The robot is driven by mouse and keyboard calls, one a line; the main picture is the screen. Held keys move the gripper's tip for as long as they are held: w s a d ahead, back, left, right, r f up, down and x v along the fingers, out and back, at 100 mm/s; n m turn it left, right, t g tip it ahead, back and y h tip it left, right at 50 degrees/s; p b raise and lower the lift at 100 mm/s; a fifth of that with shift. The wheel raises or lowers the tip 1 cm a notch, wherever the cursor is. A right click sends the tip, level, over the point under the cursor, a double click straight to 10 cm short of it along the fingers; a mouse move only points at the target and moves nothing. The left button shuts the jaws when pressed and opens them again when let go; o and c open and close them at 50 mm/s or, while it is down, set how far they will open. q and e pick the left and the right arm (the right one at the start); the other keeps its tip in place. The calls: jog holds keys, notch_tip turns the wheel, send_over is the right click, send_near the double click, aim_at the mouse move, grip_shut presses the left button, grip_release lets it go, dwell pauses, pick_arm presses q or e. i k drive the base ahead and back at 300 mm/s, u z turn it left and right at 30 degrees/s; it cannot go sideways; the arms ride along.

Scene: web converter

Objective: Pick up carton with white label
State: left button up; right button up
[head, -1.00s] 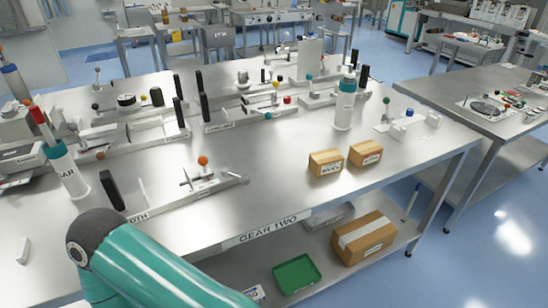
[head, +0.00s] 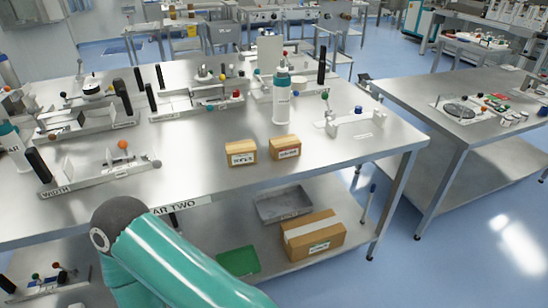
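Two small brown cartons stand side by side on the steel table (head: 330,165) near its front edge. The left carton (head: 241,153) has a white label with dark print on its front. The right carton (head: 285,147) also has a pale label, with print that looks reddish; the words are too small to read. A larger carton (head: 313,236) with a pale tape strip and a white label lies on the lower shelf. A teal arm link of mine crosses the lower left. Neither gripper shows in the head view, and no hand is near the cartons.
A white and teal bottle (head: 282,98) stands behind the small cartons. A white fixture (head: 355,124) is to their right. A green tray (head: 238,262) and a grey tray (head: 283,204) lie on the lower shelf. Blue floor separates this table from another table (head: 455,135) at right.

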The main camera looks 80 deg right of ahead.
aim_at(244, 152)
jog(key=z, duration=0.1)
jog(key=k, duration=0.4)
jog(key=z, duration=0.6)
jog(key=i, duration=0.5)
jog(key=z, duration=0.8)
jog(key=k, duration=0.6)
jog(key=z, duration=0.2)
jog(key=i, duration=0.65)
jog(key=u, duration=0.05)
